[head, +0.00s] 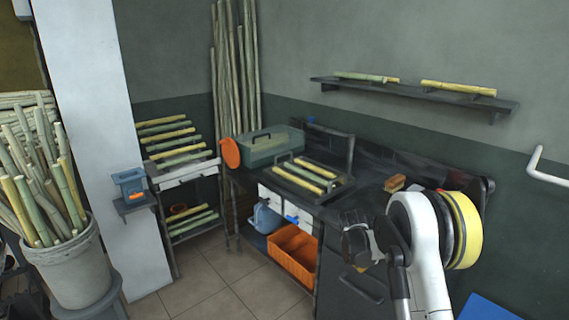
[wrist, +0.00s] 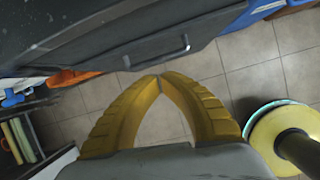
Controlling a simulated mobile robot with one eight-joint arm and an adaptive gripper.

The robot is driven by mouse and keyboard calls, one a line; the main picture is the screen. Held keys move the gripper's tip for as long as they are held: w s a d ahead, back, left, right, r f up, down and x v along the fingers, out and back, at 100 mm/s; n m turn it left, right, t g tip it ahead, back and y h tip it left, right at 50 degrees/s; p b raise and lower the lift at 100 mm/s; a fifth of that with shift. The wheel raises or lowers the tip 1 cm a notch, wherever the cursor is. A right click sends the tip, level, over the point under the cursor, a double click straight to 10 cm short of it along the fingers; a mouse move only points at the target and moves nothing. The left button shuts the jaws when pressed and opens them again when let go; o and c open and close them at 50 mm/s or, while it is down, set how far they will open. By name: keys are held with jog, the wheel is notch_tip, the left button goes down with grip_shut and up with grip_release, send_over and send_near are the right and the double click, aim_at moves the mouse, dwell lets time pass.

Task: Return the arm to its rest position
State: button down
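My arm rises at the right of the head view, white with black and yellow joints, bent in front of the dark workbench (head: 372,185). My gripper (wrist: 160,78) shows in the wrist view with two yellow fingers whose tips meet. The space between the fingers is empty, with only floor tiles behind it.
An orange crate (head: 293,255) sits under the bench. A tray of cane pieces (head: 302,178) and a green toolbox (head: 268,147) stand on top. A wall shelf (head: 415,91) holds cane. A bucket of cane (head: 72,265) stands left. Tiled floor (head: 225,285) is open before the bench.

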jog(key=s+a+r+m+t+y, duration=0.1)
jog(key=s+a+r+m, duration=0.2)
jog(key=s+r+m, duration=0.55)
jog(key=s+a+r+m+t, duration=0.1)
jog(key=s+a+r+m, duration=0.15)
jog(key=s+r, duration=0.75)
jog(key=s+a+r+m+t+y, duration=0.1)
jog(key=s+a+r+m, duration=0.2)
jog(key=s+m, duration=0.3)
jog(key=s+a+r+m+t+y, duration=0.1)
jog(key=s+a+r+m, duration=0.2)
jog(key=s+m, duration=0.4)
jog(key=s, duration=0.6)
jog(key=shift+s, duration=0.4)
